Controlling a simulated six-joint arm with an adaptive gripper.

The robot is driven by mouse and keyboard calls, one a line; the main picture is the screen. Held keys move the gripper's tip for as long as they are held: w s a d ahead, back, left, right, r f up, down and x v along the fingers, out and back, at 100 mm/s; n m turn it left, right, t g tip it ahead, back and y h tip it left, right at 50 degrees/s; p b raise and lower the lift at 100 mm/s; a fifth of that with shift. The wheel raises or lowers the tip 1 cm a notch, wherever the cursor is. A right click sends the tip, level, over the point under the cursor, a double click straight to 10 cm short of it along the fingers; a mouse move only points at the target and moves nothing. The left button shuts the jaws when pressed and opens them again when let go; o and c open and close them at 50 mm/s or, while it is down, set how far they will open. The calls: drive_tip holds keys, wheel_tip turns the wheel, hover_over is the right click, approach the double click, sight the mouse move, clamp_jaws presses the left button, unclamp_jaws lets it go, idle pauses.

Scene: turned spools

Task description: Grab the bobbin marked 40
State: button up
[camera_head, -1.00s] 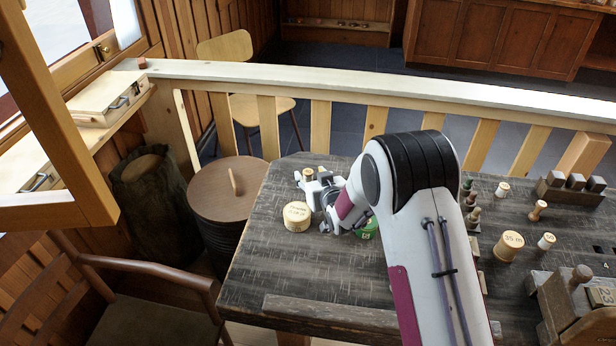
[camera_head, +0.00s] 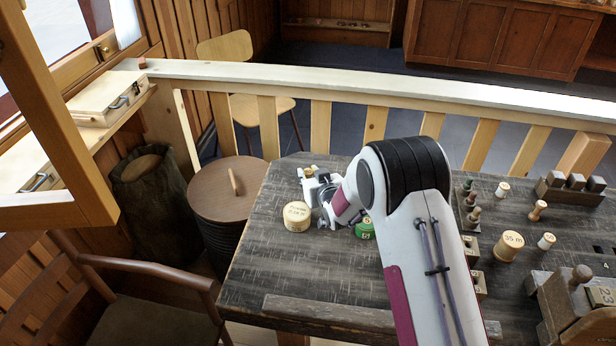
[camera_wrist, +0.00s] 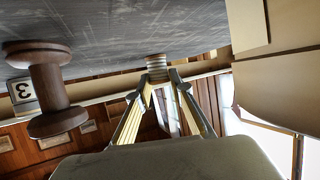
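No marking 40 is readable in either view. In the head view my gripper (camera_head: 318,196) is low over the left of the dark table, beside a wide pale spool (camera_head: 297,216) with a lettered top. A green spool (camera_head: 364,229) stands just right of it, partly behind my arm. A small pale piece (camera_head: 308,172) shows behind my gripper. In the wrist view my fingers (camera_wrist: 160,80) are apart, with a small pale banded piece (camera_wrist: 156,67) beyond the tips. I cannot tell if they touch it. A brown spool (camera_wrist: 48,92) stands at the left.
On the right of the table (camera_head: 300,275) are a spool marked 35 m (camera_head: 509,246), a smaller one marked 50 (camera_head: 546,241) and several wooden pieces. A block marked 3 (camera_wrist: 22,92) shows in the wrist view. A railing (camera_head: 370,87) runs behind the table.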

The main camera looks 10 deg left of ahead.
sight(309, 175)
drive_tip(key=shift+r, duration=0.2)
idle(0.3)
wheel_tip(309, 175, up, 10)
drive_tip(key=shift+f, duration=0.2)
idle(0.4)
drive_tip(key=shift+r, duration=0.1)
idle(0.5)
